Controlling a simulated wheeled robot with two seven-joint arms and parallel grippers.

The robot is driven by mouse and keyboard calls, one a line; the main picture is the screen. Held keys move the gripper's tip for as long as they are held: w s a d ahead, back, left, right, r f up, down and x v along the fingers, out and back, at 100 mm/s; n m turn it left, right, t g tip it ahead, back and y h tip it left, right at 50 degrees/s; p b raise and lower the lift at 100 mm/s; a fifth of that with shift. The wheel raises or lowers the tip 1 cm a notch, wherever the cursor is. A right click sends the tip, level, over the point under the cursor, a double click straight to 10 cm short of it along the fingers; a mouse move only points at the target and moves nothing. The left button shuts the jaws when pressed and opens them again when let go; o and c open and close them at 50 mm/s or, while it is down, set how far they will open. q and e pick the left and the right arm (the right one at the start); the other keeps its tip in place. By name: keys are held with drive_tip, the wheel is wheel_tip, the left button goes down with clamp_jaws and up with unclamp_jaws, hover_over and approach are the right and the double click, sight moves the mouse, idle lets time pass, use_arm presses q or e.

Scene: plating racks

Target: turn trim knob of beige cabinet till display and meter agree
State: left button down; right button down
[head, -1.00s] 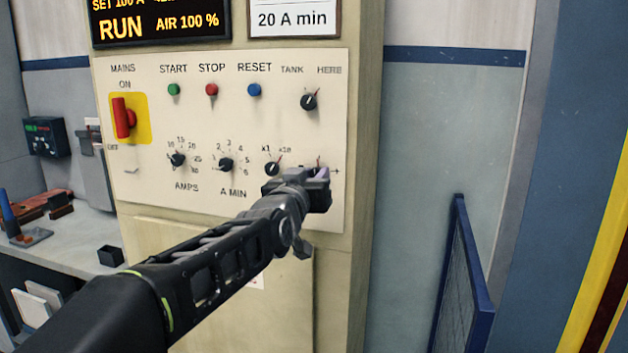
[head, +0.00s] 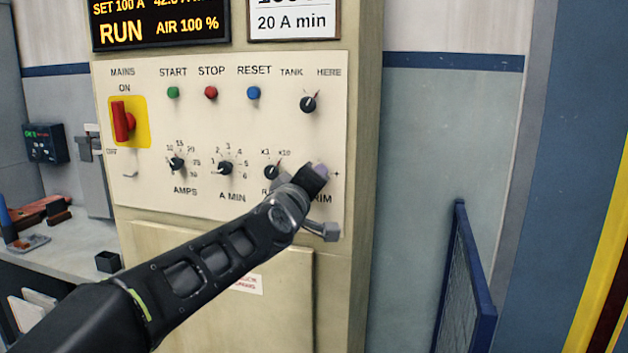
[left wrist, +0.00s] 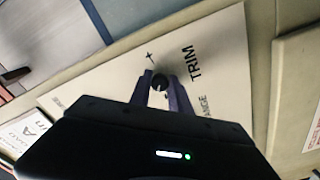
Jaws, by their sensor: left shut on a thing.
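The beige cabinet (head: 347,120) stands ahead with a pale control panel. My left gripper (head: 320,170) is at the panel's lower right, in front of the TRIM knob, and hides it in the head view. In the left wrist view the black trim knob (left wrist: 160,82) sits between the two purple-grey fingers of my left gripper (left wrist: 161,88), which are shut on it. The display (head: 160,20) at the top reads "SET 100 A", "RUN" and "AIR 100 %"; its upper part is cut off. The meter cannot be made out. My right gripper is not in view.
On the panel are the red mains switch (head: 123,121), the START, STOP and RESET buttons (head: 211,93), the tank knob (head: 308,104), and the amps knob (head: 177,163). A blue mesh panel (head: 466,280) stands at right. A bench (head: 70,250) is at left.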

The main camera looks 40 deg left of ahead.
use_arm(q)
drive_tip(key=shift+n, duration=0.5)
drive_tip(key=c, duration=1.2)
unclamp_jaws()
drive_tip(key=b+v, duration=0.1)
drive_tip(key=v, duration=0.6)
drive_tip(key=shift+s, duration=0.4)
drive_tip(key=shift+d, duration=0.1)
